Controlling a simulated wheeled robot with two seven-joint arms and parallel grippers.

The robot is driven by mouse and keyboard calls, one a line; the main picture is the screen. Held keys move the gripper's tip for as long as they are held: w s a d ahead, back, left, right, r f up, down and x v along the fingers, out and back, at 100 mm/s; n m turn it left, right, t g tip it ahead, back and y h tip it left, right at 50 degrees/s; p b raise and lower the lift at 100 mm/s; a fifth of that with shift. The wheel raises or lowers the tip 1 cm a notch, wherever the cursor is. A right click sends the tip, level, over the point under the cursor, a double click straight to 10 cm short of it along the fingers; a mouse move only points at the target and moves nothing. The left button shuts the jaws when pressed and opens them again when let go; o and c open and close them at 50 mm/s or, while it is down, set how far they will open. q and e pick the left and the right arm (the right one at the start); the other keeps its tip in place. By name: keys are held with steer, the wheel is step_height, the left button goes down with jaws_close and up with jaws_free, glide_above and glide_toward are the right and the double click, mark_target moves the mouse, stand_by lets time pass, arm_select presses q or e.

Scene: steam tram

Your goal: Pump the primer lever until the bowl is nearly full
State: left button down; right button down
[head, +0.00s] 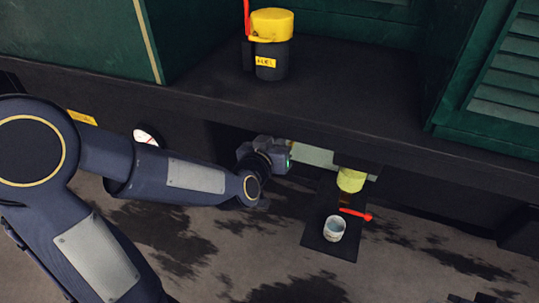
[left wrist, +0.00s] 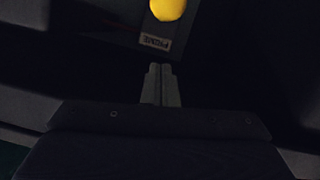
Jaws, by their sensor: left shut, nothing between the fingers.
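My left gripper (head: 280,158) is shut and empty under the dark ledge. Its closed fingers (left wrist: 160,70) show at the middle of the left wrist view. Ahead of them is a round yellow knob (left wrist: 167,9), apart from the fingers, with a label (left wrist: 156,42) that seems to read "PRIME". I cannot see the lever's arm, and the knob is not clear in the head view. Right of the gripper, a yellow-topped unit (head: 351,180) hangs below the ledge. A small amber part (head: 346,198) shows under it; its fill level is too small to tell.
A red handle (head: 356,214) sits below the unit, above a white cup (head: 334,230) on a dark plate (head: 318,243). A black canister (head: 272,62) with a yellow cap and red lever stands on the ledge (head: 340,105). A white gauge (head: 146,136) is behind my left arm.

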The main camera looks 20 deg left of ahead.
arm_select(q)
steer(key=shift+w+d+f+b, duration=0.15)
steer(key=shift+w+f+b, duration=0.1)
steer(key=shift+f, duration=0.45)
steer(key=shift+w+d+f+b, duration=0.15)
steer(key=shift+f+b, duration=0.15)
steer(key=shift+f, duration=0.4)
steer(key=shift+w+d+f+b, duration=0.15)
steer(key=shift+f+b, duration=0.1)
steer(key=shift+f, duration=0.45)
